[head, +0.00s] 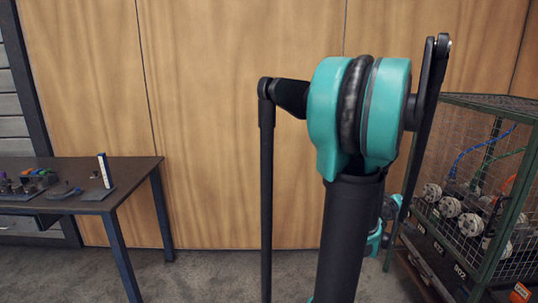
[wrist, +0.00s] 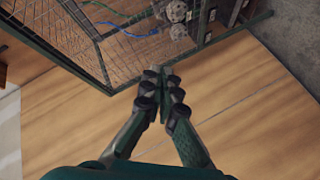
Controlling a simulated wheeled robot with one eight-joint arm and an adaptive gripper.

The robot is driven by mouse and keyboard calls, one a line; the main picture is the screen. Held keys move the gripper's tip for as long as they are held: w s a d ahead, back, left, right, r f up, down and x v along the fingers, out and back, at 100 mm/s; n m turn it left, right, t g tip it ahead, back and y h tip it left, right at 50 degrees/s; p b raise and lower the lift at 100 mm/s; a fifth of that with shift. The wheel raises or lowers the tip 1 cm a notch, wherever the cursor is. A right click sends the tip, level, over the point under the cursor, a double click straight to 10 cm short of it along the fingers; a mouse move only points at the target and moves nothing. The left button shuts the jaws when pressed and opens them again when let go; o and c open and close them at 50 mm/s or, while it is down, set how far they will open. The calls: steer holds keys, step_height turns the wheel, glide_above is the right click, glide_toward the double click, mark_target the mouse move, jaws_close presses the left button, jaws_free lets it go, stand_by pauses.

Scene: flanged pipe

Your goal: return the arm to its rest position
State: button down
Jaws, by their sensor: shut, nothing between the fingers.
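My gripper (wrist: 160,80) shows in the wrist view with its two fingers together and nothing between the tips. In the head view my teal and black arm stands upright right of the middle, and the gripper itself cannot be made out there.
A green-framed mesh cage (head: 488,101) at the right holds several round metal flanged parts (head: 470,225) and blue cables. It also shows in the wrist view (wrist: 97,72). A dark table (head: 130,172) with small items stands at the left. Floor between is clear.

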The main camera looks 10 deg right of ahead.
steer(key=w+a+f+y, duration=0.2)
steer(key=a+f, duration=0.1)
steer(key=a, duration=0.4)
steer(key=w+a+f+y, duration=0.2)
steer(key=a+f, duration=0.1)
steer(key=a, duration=0.4)
steer(key=s+a+f+y, duration=0.2)
steer(key=a+f+y, duration=0.1)
steer(key=a, duration=0.7)
steer(key=s+a+f+n+g+y, duration=0.1)
steer(key=s+a+f+y, duration=0.2)
steer(key=a, duration=0.8)
steer(key=s+a+f+n+g+y, duration=0.1)
steer(key=s+a+f+y, duration=0.2)
steer(key=a, duration=0.7)
steer(key=shift+a+f+y, duration=0.15)
steer(key=shift+f+y, duration=0.25)
steer(key=shift+f, duration=0.35)
